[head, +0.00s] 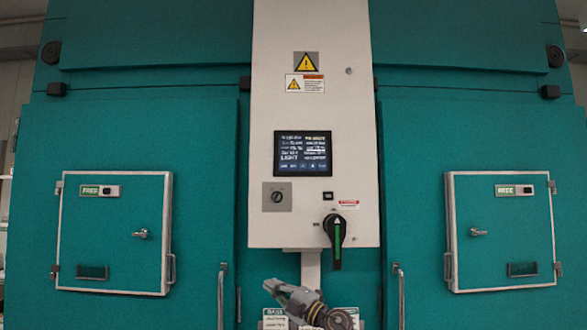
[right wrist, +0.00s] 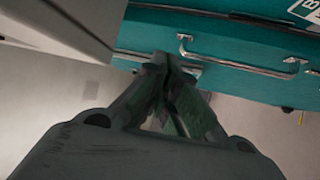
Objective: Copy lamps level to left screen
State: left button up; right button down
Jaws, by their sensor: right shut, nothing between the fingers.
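A dark screen (head: 303,153) with small white text is set in the white control panel (head: 285,105) between two teal chamber doors. The text shows the word LIGHT in larger letters, but most lines are too small to read. My right gripper (head: 278,289) is below the panel, with its fingers pointing up and left. It is shut and empty, and touches nothing that I can see. In the right wrist view the closed fingertips (right wrist: 162,62) show near a teal surface and a metal handle (right wrist: 240,62). My left gripper is not in view.
A black rotary switch (head: 337,230) with a green mark and a small key switch (head: 277,197) sit below the screen. Small hatches marked FREE, the left hatch (head: 115,233) and the right hatch (head: 500,232), flank the panel. Door handles (head: 222,295) stick out low down.

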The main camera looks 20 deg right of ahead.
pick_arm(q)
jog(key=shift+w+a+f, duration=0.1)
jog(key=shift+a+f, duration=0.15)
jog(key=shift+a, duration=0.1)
pick_arm(e)
jog(key=s+r+n+h, duration=0.1)
jog(key=s+r, duration=0.3)
jog(key=r, duration=0.8)
jog(key=s+d+r+n+t+h, duration=0.1)
jog(key=s+r+n, duration=0.2)
jog(key=r, duration=0.9)
jog(key=s+r+n+h, duration=0.1)
jog(key=s+r, duration=0.5)
jog(key=r, duration=0.6)
jog(key=shift+s+d+n+t, duration=0.3)
jog(key=shift+s+d+n, duration=0.1)
jog(key=shift+n, duration=0.4)
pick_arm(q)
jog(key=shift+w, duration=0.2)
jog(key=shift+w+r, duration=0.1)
pick_arm(e)
jog(key=shift+w, duration=0.1)
